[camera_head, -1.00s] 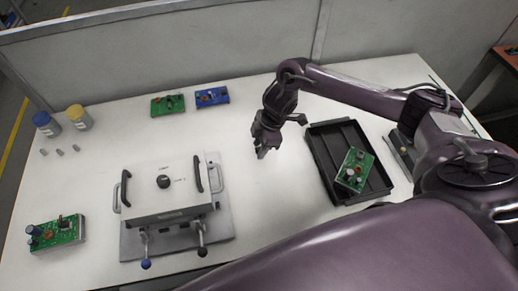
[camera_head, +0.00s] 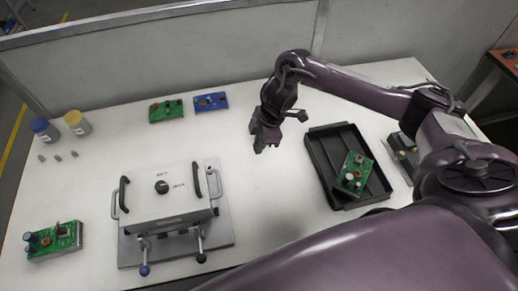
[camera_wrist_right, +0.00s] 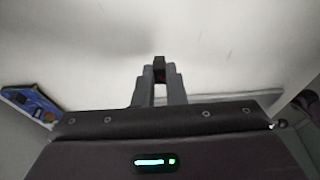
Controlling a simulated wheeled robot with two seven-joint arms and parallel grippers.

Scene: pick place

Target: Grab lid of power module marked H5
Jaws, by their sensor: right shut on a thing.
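A white box-shaped unit (camera_head: 155,205) with a black knob (camera_head: 162,187) on its flat top stands on a grey base plate (camera_head: 226,232) at the left front of the table. Small dark marks are printed on the top, too small to read. My right gripper (camera_head: 263,146) is above the table, right of and beyond the white unit, apart from it. In the right wrist view my right gripper (camera_wrist_right: 159,88) is shut on a small dark block (camera_wrist_right: 159,65), held at the fingertips. My left gripper is not in view.
A black tray (camera_head: 322,180) holding a green circuit board (camera_head: 353,172) is at right. Another green board (camera_head: 55,240) is at front left. Green (camera_head: 166,110) and blue (camera_head: 211,101) boards lie at the back. Blue-lidded (camera_head: 45,131) and yellow-lidded (camera_head: 77,124) jars stand at back left.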

